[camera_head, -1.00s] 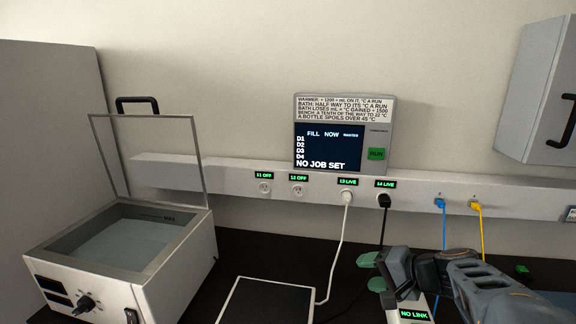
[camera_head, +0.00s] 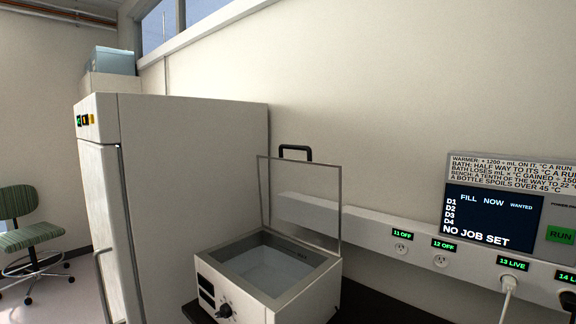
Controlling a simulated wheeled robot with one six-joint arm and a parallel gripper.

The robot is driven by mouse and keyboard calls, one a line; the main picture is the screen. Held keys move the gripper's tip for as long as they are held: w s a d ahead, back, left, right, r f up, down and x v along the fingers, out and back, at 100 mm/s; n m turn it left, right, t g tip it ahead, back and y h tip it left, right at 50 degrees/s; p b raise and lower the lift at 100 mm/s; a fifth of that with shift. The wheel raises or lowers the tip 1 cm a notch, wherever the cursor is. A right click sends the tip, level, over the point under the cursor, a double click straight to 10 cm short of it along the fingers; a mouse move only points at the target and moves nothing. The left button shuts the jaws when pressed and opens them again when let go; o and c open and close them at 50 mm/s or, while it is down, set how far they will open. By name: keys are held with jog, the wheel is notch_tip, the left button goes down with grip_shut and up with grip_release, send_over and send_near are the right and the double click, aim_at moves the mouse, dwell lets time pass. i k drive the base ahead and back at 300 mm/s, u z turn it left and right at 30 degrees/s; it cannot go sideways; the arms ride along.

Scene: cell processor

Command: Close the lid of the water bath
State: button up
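The water bath (camera_head: 305,297) is a white box with a grey rim, standing on the dark bench at the lower middle of the head view. Its inside is open to view and looks pale and flat. Its clear, grey-framed lid (camera_head: 340,205) stands upright at the back edge, so the bath is open. A black lid handle (camera_head: 295,148) shows at the top of the lid. A dark knob (camera_head: 225,311) is on the front panel. My gripper is out of the picture.
A tall white cabinet (camera_head: 190,190) stands left of and behind the bath. A socket rail (camera_head: 375,226) runs along the wall to the right, below a job display (camera_head: 492,216). A white plug cable (camera_head: 507,288) hangs at the lower right. A green chair (camera_head: 30,225) is far left.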

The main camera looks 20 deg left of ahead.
aim_at(287, 146)
jog(key=u, duration=0.85)
jog(key=k, duration=0.35)
jog(key=u, duration=1.6)
jog(key=i, duration=1.45)
jog(key=z, duration=0.3)
